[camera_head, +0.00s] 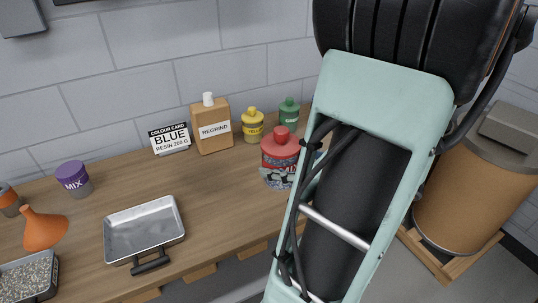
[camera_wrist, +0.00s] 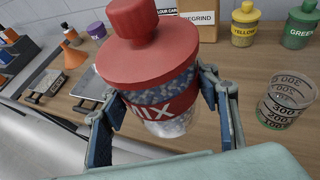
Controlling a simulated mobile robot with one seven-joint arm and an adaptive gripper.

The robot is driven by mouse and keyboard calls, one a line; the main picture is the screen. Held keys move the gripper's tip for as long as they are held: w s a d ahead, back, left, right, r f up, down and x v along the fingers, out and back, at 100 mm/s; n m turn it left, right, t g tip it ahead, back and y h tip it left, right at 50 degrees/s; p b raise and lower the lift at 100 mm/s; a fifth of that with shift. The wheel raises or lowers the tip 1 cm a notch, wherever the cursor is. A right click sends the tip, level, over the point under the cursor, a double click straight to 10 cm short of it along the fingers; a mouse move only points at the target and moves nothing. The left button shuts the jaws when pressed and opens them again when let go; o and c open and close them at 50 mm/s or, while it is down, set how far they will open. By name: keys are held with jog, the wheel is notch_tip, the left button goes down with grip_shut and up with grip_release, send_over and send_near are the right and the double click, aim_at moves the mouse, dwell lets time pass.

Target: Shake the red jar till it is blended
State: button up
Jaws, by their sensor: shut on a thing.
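The red jar (camera_head: 279,150) has a red lid with a knob, clear walls and a red band marked MIX. In the wrist view the jar (camera_wrist: 150,75) stands between the two fingers of my gripper (camera_wrist: 162,105), which is shut on its sides. Mottled blue and pale pellets show above the band, and paler ones show below it. The jar looks roughly upright, slightly tilted in the wrist view. I cannot tell whether its base touches the wooden counter (camera_head: 215,190). My arm hides the jar's right side in the head view.
A brown REGRIND bottle (camera_head: 212,128), yellow jar (camera_head: 253,126) and green jar (camera_head: 289,113) stand behind. A clear measuring cup (camera_wrist: 288,103) is at right.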

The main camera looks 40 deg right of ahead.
aim_at(280, 151)
jog(key=r, duration=0.4)
jog(key=shift+a, duration=0.2)
jog(key=shift+s+a, duration=0.1)
jog(key=shift+a, duration=0.1)
jog(key=f, duration=0.6)
jog(key=shift+d, duration=0.3)
jog(key=shift+d+f, duration=0.1)
jog(key=shift+d, duration=0.05)
jog(key=shift+a, duration=0.3)
jog(key=shift+d, duration=0.15)
